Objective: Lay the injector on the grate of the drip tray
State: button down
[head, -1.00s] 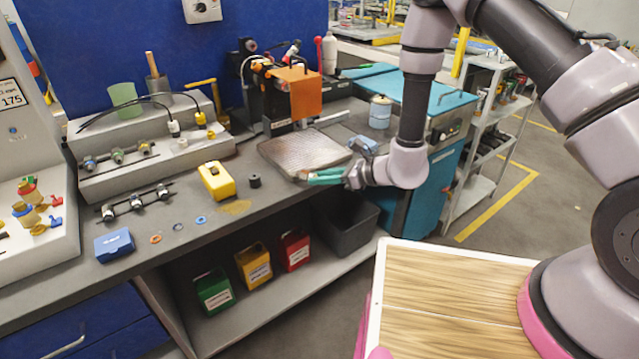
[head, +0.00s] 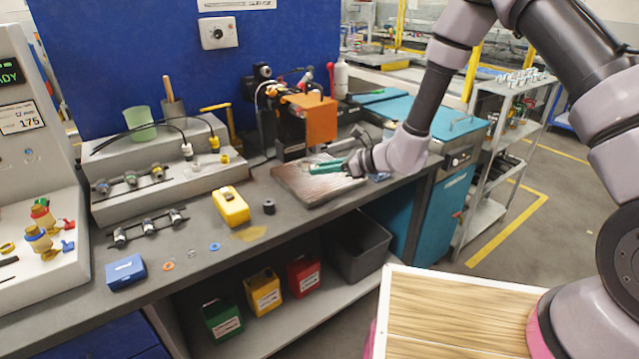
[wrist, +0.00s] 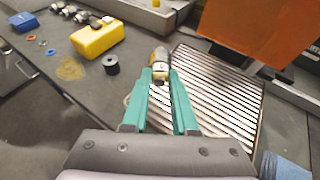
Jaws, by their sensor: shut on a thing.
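The injector (wrist: 160,58) shows in the wrist view as a small metal and yellowish piece between the tips of my gripper (wrist: 160,75). My gripper, with green fingers, is shut on it. The drip tray (wrist: 228,98) with its ribbed metal grate lies under and to the right of the fingers. In the head view my gripper (head: 318,168) is over the drip tray (head: 300,192), towards its far right part. The injector cannot be made out in the head view. Whether it touches the grate I cannot tell.
A yellow box (head: 231,207) and a black cylinder (head: 269,207) stand left of the tray. An orange guard (head: 308,118) rises behind it. More injectors rest in a rack (head: 148,228) farther left. A blue box (head: 126,272) is at the bench's front left.

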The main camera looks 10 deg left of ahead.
aim_at(322, 194)
jog(key=shift+f, duration=2.95)
jog(key=shift+f, duration=0.15)
jog(key=c, duration=0.7)
grip_release()
